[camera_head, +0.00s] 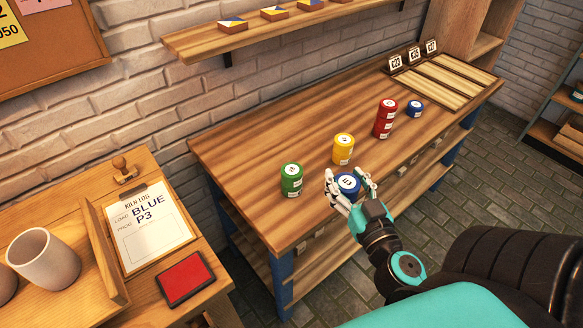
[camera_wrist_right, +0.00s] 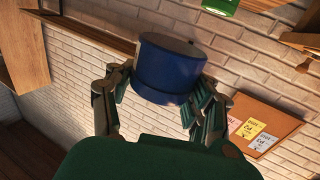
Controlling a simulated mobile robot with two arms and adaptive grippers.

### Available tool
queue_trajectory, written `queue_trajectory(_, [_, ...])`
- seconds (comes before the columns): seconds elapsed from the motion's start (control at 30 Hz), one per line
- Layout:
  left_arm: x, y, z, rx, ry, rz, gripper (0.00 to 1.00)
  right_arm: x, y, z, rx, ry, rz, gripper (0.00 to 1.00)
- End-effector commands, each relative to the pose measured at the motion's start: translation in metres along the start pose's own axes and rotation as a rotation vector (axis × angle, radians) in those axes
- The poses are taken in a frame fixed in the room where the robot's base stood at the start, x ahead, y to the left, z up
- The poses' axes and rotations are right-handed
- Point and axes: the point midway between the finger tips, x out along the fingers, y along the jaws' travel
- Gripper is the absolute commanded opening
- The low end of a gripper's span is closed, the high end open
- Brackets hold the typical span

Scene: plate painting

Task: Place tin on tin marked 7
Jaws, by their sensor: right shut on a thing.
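My right gripper (camera_head: 347,188) is shut on a blue tin (camera_head: 348,184) with a white label on its lid, over the front edge of the workbench. In the right wrist view the blue tin (camera_wrist_right: 170,75) sits between the fingers. A second blue tin (camera_head: 415,108) stands at the far right of the row of tins. A red stack (camera_head: 385,120), a yellow stack (camera_head: 343,150) and a green stack (camera_head: 291,181) stand to its left. The lid numbers are too small to read surely, so I cannot tell which is 7. My left gripper is out of view.
The wooden workbench (camera_head: 240,160) is clear behind and between the stacks. Marked wooden slats (camera_head: 440,85) lie at its far right end. A side table at left holds a "BLUE P3" sheet (camera_head: 150,228), a red pad (camera_head: 185,278) and a mug (camera_head: 44,260). A wall shelf (camera_head: 250,34) hangs above.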

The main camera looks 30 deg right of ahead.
Motion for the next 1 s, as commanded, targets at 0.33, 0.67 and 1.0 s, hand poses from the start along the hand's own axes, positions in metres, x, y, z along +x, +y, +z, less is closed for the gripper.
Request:
queue_trajectory(0.33, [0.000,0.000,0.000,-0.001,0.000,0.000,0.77,0.002,0.008,-0.003,0.002,0.006,0.016,0.10])
queue_trajectory(0.67, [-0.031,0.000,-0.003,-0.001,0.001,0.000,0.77,0.053,-0.023,-0.006,0.000,0.012,0.011,0.10])
queue_trajectory(1.0, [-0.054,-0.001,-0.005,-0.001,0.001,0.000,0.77,0.117,-0.060,0.006,0.001,0.007,0.015,0.10])
